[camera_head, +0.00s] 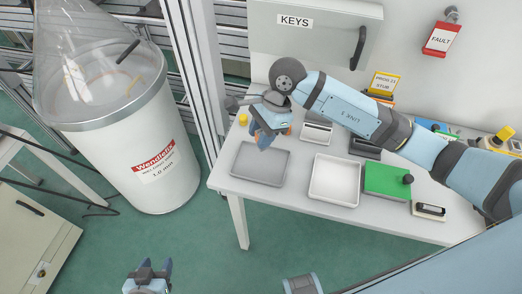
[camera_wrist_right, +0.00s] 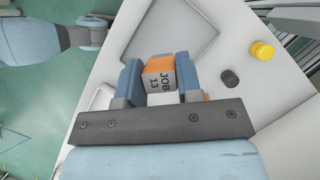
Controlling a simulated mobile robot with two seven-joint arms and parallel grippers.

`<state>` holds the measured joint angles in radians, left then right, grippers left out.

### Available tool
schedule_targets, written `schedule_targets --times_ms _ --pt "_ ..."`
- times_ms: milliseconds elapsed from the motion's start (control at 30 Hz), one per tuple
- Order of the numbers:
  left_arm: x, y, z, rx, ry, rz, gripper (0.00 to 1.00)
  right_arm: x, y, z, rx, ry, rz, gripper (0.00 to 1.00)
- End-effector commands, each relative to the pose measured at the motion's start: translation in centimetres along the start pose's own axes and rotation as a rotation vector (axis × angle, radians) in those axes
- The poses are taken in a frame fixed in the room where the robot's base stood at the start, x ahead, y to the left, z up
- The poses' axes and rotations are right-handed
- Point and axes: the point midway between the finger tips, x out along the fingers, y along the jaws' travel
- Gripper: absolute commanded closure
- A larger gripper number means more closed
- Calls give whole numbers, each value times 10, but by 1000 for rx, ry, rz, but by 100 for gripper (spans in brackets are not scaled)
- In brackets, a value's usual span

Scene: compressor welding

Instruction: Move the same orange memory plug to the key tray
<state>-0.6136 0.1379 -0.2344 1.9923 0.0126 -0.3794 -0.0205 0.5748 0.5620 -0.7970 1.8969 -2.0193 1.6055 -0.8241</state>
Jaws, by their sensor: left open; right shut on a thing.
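An orange memory plug (camera_wrist_right: 158,68) with a grey-white face marked "JOB 13" sits between the fingers of my right gripper (camera_wrist_right: 160,80) in the right wrist view. In the head view my right gripper (camera_head: 268,136) is shut on it above the back edge of a grey tray (camera_head: 258,170); the fingers mostly hide the plug. A white tray (camera_head: 335,182) stands to the right of the grey one. Neither tray bears a readable label, so I cannot tell which is the key tray. My left gripper (camera_head: 148,276) is open and empty at the bottom, away from the table.
A cabinet marked "KEYS" (camera_head: 294,21) is above the table. A yellow knob (camera_wrist_right: 262,50) and a dark round piece (camera_wrist_right: 230,80) are near the right gripper. A large white drum (camera_head: 140,150) stands left.

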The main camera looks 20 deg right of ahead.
Motion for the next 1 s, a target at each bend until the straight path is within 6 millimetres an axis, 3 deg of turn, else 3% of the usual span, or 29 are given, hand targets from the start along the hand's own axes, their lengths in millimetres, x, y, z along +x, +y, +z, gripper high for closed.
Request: schedule_targets --times_ms 100,367,600,1000 --pt "-1 0 1 2 -5 0 50 21 0 -8 1 -2 2 100" --pt "-2 0 -2 1 -2 0 50 40 -1 -16 0 -1 1 100" --pt "-4 0 -8 1 5 0 50 71 0 -28 0 -2 2 100" --pt "-1 0 -3 0 5 1 50 78 -1 -32 -2 0 -1 100"
